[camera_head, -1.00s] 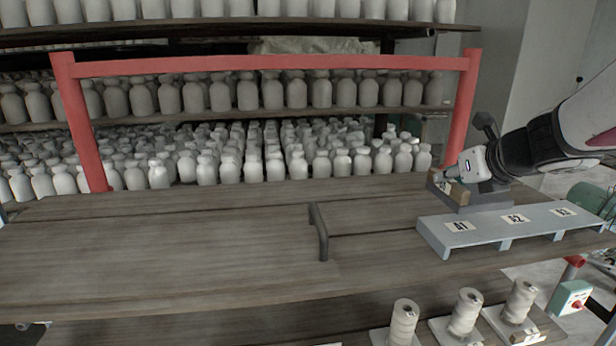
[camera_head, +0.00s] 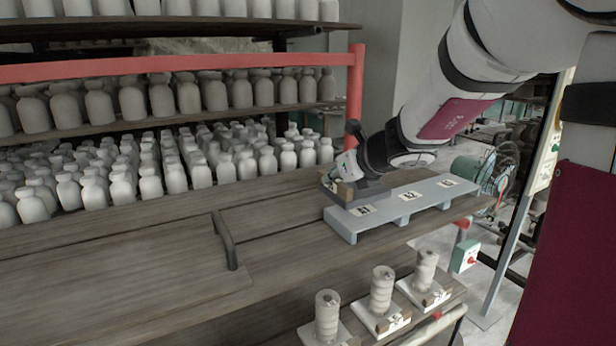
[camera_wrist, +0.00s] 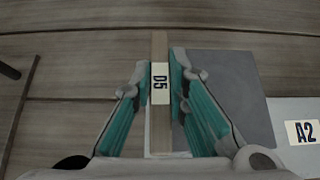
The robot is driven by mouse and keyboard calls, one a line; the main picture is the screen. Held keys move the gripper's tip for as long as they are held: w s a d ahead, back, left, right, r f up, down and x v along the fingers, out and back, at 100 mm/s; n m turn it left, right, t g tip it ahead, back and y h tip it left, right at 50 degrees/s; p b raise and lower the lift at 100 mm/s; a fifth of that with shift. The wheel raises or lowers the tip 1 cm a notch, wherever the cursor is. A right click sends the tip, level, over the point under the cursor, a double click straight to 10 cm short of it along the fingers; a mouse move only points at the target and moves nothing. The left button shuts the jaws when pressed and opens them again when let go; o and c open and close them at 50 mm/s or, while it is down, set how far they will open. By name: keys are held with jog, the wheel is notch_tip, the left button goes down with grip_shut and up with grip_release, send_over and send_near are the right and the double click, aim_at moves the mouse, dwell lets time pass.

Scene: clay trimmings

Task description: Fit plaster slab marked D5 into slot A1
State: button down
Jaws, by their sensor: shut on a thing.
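The plaster slab marked D5 (camera_wrist: 160,84) shows edge-on in the wrist view, thin, with a brown upper edge and a white label. My gripper (camera_wrist: 160,72) is shut on it, one teal-padded finger on each side. In the head view my gripper (camera_head: 346,166) holds the slab (camera_head: 343,191) near the left end of a pale blue-grey rack. The rack's label A1 (camera_head: 365,210) is at that end, just right of and nearer than the slab. I cannot tell whether the slab touches anything below. The A1 opening itself is hidden.
Labels A2 (camera_head: 410,195) and A3 (camera_head: 446,183) follow rightward.

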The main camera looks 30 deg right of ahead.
jog(key=shift+w+f+b, duration=0.1)
jog(key=shift+f+b, duration=0.35)
jog(key=shift+f, duration=0.05)
jog(key=c, duration=1.6)
grip_release()
jog(key=shift+o, duration=0.2)
jog(key=shift+r, duration=0.1)
